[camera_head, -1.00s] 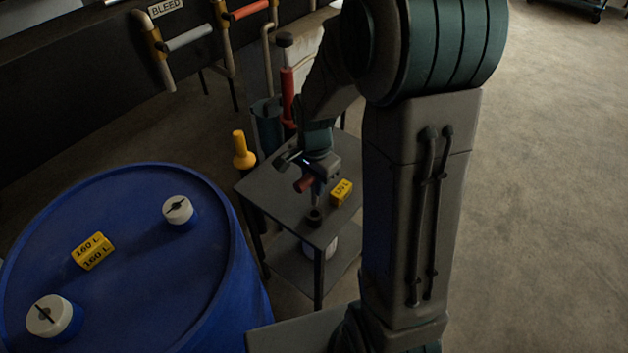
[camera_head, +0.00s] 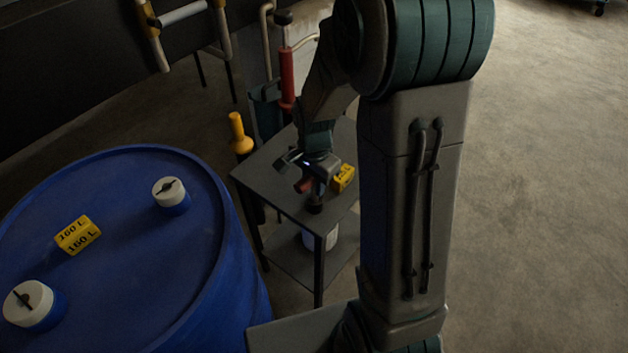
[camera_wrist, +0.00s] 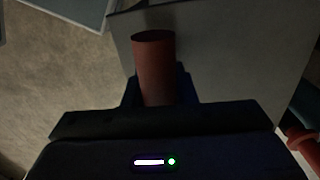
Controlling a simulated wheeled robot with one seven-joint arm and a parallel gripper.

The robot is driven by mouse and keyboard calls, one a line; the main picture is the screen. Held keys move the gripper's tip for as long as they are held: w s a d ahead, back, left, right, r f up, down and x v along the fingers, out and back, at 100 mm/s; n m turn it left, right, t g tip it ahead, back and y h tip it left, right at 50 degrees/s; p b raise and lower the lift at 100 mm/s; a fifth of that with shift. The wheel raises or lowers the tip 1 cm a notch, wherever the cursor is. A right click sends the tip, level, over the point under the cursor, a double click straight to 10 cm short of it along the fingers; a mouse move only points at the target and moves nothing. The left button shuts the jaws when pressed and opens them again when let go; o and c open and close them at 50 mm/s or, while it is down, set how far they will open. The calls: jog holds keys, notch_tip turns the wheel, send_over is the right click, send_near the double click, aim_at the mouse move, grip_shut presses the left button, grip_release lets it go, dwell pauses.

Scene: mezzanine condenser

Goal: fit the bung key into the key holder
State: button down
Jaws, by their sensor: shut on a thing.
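The bung key (camera_head: 304,185) has a red crossbar handle and a dark shaft pointing down. My gripper (camera_head: 319,170) is shut on it over the small side table. In the wrist view the red bar of the key (camera_wrist: 154,65) sticks out past the jaws of my gripper (camera_wrist: 160,95). The key holder (camera_head: 315,207) is a small black round cup near the table's front corner. The shaft's lower end is at the holder's mouth. I cannot tell whether it is inside or just above. The wrist view does not show the holder.
The grey side table (camera_head: 268,180) also carries a yellow block (camera_head: 344,178). A yellow-handled object (camera_head: 238,135) and a red cylinder (camera_head: 287,78) stand behind.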

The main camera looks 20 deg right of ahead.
jog(key=shift+f, duration=0.45)
jog(key=c, duration=1.1)
grip_release()
notch_tip(320, 180, up, 14)
jog(key=shift+f+p, duration=0.1)
jog(key=shift+p, duration=0.55)
jog(key=s+r+n+t+p, duration=0.1)
jog(key=s+r+n+p, duration=0.1)
jog(key=s+r+n, duration=0.2)
jog(key=s+r+n+t+p, duration=0.1)
jog(key=s+r+n+p, duration=0.2)
jog(key=s+n, duration=0.4)
jog(key=s+r, duration=0.1)
jog(key=s, duration=0.1)
jog(key=shift+s+r+t+p, duration=0.25)
jog(key=shift+s+t+p, duration=0.05)
jog(key=shift+s+t, duration=0.1)
